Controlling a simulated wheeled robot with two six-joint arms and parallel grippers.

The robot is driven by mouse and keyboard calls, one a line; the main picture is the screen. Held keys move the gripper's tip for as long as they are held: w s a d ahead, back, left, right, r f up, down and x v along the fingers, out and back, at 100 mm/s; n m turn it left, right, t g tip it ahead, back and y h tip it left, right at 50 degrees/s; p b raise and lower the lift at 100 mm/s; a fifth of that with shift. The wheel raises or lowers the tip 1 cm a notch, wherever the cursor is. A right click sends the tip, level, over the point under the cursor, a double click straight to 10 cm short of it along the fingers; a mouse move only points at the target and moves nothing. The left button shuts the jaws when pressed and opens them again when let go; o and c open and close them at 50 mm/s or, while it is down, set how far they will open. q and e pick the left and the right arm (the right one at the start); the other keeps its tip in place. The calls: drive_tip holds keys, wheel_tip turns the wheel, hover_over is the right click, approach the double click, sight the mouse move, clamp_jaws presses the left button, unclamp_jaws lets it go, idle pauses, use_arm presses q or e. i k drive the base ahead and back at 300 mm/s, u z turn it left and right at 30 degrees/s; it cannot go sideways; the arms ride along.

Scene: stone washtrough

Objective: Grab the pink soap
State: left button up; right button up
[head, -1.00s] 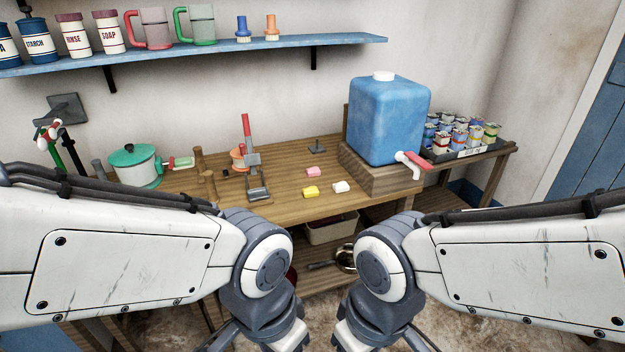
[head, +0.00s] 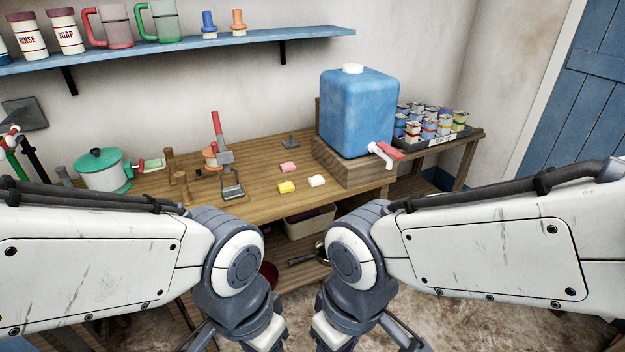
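The pink soap (head: 288,167) is a small block lying on the wooden table (head: 250,204). A yellow soap (head: 286,187) and a white soap (head: 316,181) lie just in front of it. Nothing touches the pink soap. My two arms reach in from the left and right and bend down at the lower middle of the view, in front of the table. Only the upper parts of the wrists show at the bottom edge. The fingers of both grippers are outside the picture.
A blue water tank (head: 358,112) with a red-handled tap (head: 385,151) stands on a wooden block right of the soaps. A metal press with a red handle (head: 216,125) and a green-lidded pot (head: 103,170) stand to the left. A tray of cans (head: 441,140) sits far right.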

sight(290, 166)
drive_tip(key=z, duration=0.05)
drive_tip(key=i, duration=1.9)
drive_tip(key=u, duration=0.1)
